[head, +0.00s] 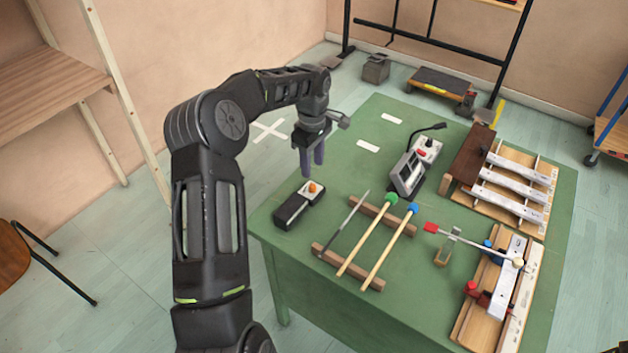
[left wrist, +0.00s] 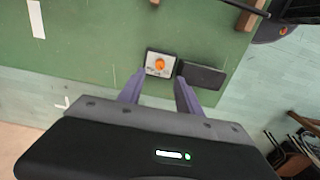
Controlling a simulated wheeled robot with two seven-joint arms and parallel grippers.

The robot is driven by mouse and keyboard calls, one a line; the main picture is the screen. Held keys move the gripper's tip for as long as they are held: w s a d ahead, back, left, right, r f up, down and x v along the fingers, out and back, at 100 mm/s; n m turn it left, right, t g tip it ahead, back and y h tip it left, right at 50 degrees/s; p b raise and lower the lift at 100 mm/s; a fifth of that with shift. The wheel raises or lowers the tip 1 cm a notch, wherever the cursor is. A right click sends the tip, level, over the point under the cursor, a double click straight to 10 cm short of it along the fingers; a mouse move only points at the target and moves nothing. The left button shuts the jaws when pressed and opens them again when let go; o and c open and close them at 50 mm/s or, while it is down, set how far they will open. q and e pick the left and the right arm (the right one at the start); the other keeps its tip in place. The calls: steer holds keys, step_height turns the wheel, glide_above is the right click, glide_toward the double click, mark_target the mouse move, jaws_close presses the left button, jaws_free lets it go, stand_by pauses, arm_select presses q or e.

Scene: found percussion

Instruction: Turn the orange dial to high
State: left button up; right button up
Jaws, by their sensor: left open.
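The orange dial (head: 312,187) sits on the pale top face of a small black box (head: 292,209) at the left edge of the green table. In the left wrist view the dial (left wrist: 160,64) is a round orange knob on a pale plate, with the dark part of the box (left wrist: 203,76) beside it. My left gripper (head: 312,170) points down above the dial and is apart from it. Its two purple fingers (left wrist: 159,92) are open with nothing between them. The dial's setting is too small to read. My right gripper is not in view.
On the green table (head: 385,139), mallets (head: 368,232) rest on wooden bars right of the box. A grey device with a thin bent neck (head: 409,174) stands behind them. Wooden frames with metal bars (head: 512,188) fill the right side.

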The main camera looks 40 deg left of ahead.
mark_target(313, 186)
arm_select(q)
steer(key=shift+f+p, duration=0.95)
steer(key=shift+f, duration=2.95)
steer(key=shift+c, duration=0.4)
jaws_close()
